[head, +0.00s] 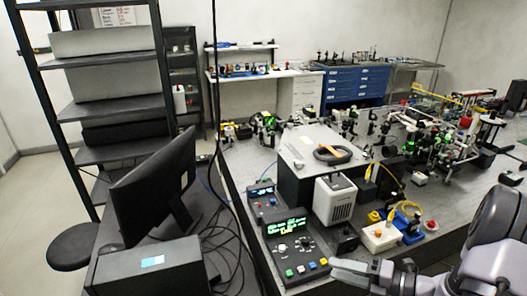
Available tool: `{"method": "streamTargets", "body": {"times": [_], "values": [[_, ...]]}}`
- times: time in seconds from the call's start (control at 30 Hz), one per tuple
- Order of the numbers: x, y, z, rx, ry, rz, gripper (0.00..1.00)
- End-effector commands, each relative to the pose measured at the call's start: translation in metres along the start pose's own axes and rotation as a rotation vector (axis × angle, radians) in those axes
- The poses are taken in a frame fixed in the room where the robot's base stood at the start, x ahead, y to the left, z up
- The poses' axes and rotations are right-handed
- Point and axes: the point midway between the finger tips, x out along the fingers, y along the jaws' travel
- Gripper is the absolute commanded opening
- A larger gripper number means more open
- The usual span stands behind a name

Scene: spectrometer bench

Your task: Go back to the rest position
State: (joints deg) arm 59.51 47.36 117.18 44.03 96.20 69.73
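My gripper (362,270) is at the bottom right, low over the front edge of the optical bench (234,184). Its fingers point left toward the buttons of a dark control box (295,246) with a green lit display. I cannot tell whether the fingers touch the box or whether they are open or shut. No held object shows. My grey arm comes in from the right edge.
A white vented unit (335,200) stands behind the control box. A white box with a yellow cable (381,237) sits near my gripper. Optics crowd the bench's right. A monitor (152,186) and shelf rack (112,110) stand left. The back floor is partly clear.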

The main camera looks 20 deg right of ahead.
Motion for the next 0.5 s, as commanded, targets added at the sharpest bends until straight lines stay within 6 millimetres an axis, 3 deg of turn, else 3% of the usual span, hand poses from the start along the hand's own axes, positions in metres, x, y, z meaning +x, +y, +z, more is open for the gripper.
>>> {"method": "streamTargets", "body": {"times": [0.03, 0.1, 0.17, 0.2, 0.3, 0.4, 0.47, 0.5], "values": [[0.025, 0.026, -0.027, -0.263, 0.156, -0.065, 0.37], [0.048, 0.06, -0.074, -0.681, 0.392, -0.13, 0.37], [0.057, 0.08, -0.115, -1.049, 0.589, -0.154, 0.37], [0.059, 0.09, -0.14, -1.298, 0.717, -0.155, 0.37], [0.053, 0.107, -0.191, -1.925, 1.014, -0.113, 0.37], [0.04, 0.117, -0.222, -2.49, 1.249, -0.038, 0.37], [0.034, 0.122, -0.231, -2.763, 1.351, 0.003, 0.37], [0.03, 0.126, -0.236, 2.75, -1.325, -0.023, 0.37]]}}
